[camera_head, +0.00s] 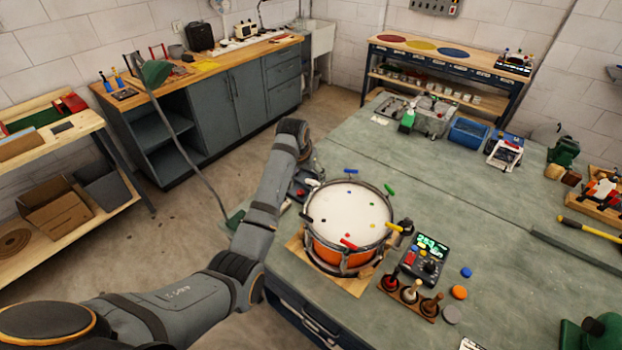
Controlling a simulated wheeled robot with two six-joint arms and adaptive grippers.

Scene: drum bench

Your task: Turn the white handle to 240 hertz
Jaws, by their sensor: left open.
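The orange drum (342,250) with a white head stands on a wooden board on the green bench. Coloured handles sit around its rim: blue (351,171), green (389,189), red (348,243) and black (305,217). The white handle (313,183) shows small at the rim's back left. My left gripper (306,188) is open beside the white handle, partly hidden by my own arm; I cannot tell whether they touch. A tuner box (428,258) at the drum's right has a lit green display; its number is too small to read surely. My right gripper is not in view.
A black and yellow device (404,227) sits at the drum's right rim. The bench behind the drum is mostly clear.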

